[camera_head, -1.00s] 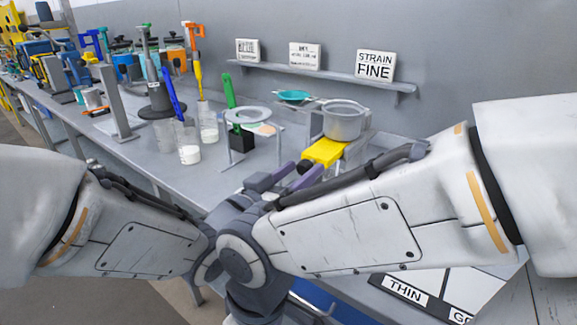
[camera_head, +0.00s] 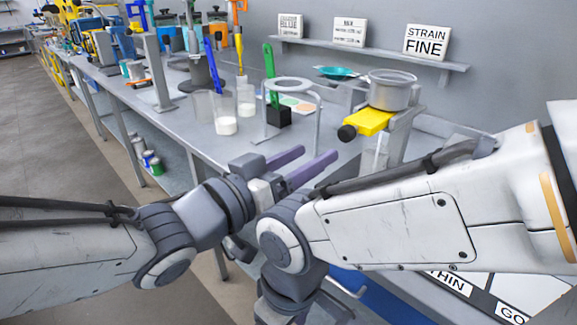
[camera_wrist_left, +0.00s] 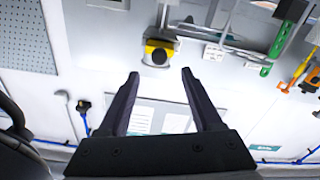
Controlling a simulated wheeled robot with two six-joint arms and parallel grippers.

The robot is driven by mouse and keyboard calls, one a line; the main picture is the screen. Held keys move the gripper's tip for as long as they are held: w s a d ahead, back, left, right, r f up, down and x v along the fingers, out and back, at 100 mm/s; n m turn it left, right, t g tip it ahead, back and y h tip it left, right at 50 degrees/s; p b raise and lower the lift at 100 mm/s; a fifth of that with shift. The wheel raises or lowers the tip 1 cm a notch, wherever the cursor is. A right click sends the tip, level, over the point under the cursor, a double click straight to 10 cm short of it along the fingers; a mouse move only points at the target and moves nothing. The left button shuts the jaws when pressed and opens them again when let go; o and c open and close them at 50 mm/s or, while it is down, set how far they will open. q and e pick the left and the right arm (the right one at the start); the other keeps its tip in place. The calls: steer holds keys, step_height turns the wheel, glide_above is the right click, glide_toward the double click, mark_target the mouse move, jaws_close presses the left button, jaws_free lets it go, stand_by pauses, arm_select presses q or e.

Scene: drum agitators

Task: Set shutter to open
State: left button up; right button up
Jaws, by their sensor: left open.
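The shutter is a yellow slide (camera_head: 370,121) with a black knob (camera_head: 347,132) at its near end. It sits under a round grey metal pot (camera_head: 392,90) on a metal stand. My left gripper (camera_head: 319,152) is open and empty, its two purple fingers pointing toward the bench, left of and below the knob and apart from it. In the left wrist view the yellow shutter (camera_wrist_left: 160,44) and its black knob (camera_wrist_left: 159,56) show just beyond the open fingers (camera_wrist_left: 160,73). My right arm crosses from the right; its gripper's jaws cannot be made out at the bottom.
A ring stand (camera_head: 291,84), a green-handled tool (camera_head: 269,72) in a black block, and clear beakers (camera_head: 226,118) stand left of the shutter. A shelf (camera_head: 375,58) with signs, including STRAIN FINE (camera_head: 426,41), is behind.

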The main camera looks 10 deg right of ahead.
arm_select(q)
steer(key=shift+s+a+b, duration=0.3)
steer(key=shift+a+b, duration=0.05)
steer(key=shift+a, duration=0.2)
steer(key=shift+f, duration=0.1)
